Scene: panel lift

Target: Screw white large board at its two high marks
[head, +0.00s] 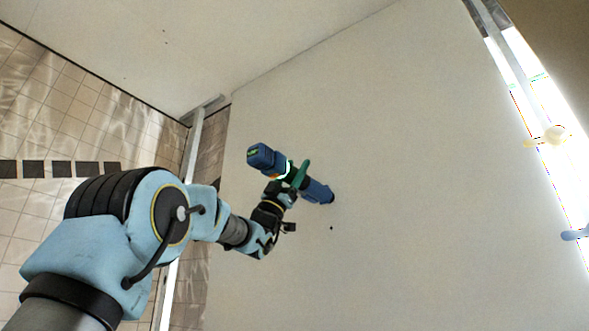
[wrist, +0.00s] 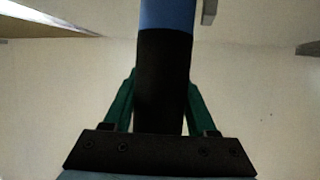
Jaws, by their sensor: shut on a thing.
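The white large board (head: 420,130) fills the middle and right of the head view. One small dark mark (head: 331,228) shows on it, just below the tool's front end. I cannot make out a second mark on this board. My gripper (head: 297,177), with green fingers, is shut on a blue and black power screwdriver (head: 262,157). The screwdriver's front end points right and down at the board, close to the mark; I cannot tell whether it touches. In the wrist view the screwdriver's dark grip (wrist: 162,80) stands between the two green fingers.
A pale ceiling (head: 200,50) adjoins the board at the upper left. A tiled wall (head: 50,110) with a dark tile band lies at the left. A metal stud (head: 190,150) runs beside the board's left edge. A bright window (head: 540,110) is at the right.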

